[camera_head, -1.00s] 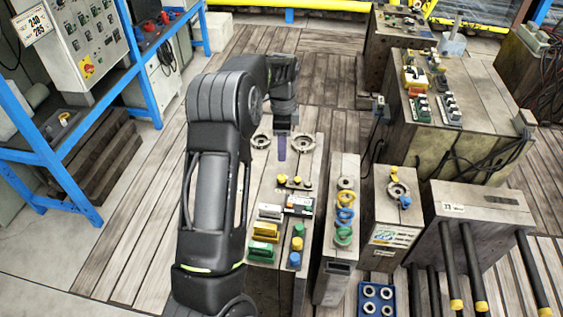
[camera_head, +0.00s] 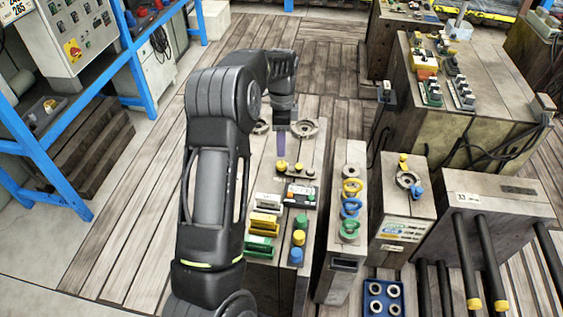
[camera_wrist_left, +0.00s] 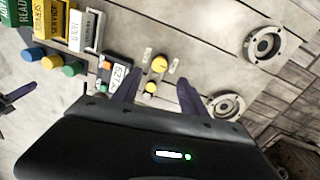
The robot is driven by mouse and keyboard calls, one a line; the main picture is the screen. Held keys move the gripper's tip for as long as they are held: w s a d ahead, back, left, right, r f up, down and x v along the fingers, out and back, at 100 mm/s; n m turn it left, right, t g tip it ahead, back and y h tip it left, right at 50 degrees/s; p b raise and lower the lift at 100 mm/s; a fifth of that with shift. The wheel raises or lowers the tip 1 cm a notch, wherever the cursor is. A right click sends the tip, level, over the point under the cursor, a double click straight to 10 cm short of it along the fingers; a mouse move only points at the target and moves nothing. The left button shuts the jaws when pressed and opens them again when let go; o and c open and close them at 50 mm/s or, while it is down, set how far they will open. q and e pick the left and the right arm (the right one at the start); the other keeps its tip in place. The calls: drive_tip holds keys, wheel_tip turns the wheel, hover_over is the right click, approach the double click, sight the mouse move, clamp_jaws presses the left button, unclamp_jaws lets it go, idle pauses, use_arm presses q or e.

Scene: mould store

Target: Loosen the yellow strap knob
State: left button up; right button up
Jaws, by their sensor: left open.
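Two small yellow knobs stand side by side on the pale block's top, the left one (camera_head: 282,165) just below my left gripper (camera_head: 281,152) in the head view and the other (camera_head: 298,169) to its right. I cannot tell which is the strap knob. In the left wrist view, a larger yellow knob (camera_wrist_left: 159,63) and a smaller one (camera_wrist_left: 151,87) show between the spread purple fingers of my left gripper (camera_wrist_left: 158,80). The gripper is open and holds nothing; I see no clear contact.
On the same block are a display box (camera_head: 300,193), coloured labelled blocks (camera_head: 264,225), several round buttons (camera_head: 298,238) and round metal flanges (camera_head: 305,127). A neighbouring block carries coloured rings (camera_head: 351,208). Another yellow knob (camera_head: 404,157) stands farther right. Wooden floor (camera_head: 150,200) lies open at left.

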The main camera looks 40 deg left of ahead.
sight(282, 163)
use_arm(q)
drive_tip(key=shift+s+d+f+p, duration=0.1)
drive_tip(key=shift+f+p, duration=0.2)
drive_tip(key=shift+f, duration=1.65)
drive_tip(key=shift+s+d+f+p, duration=0.1)
drive_tip(key=shift+f+p, duration=0.2)
drive_tip(key=shift+f, duration=1.65)
drive_tip(key=shift+c, duration=0.3)
clamp_jaws()
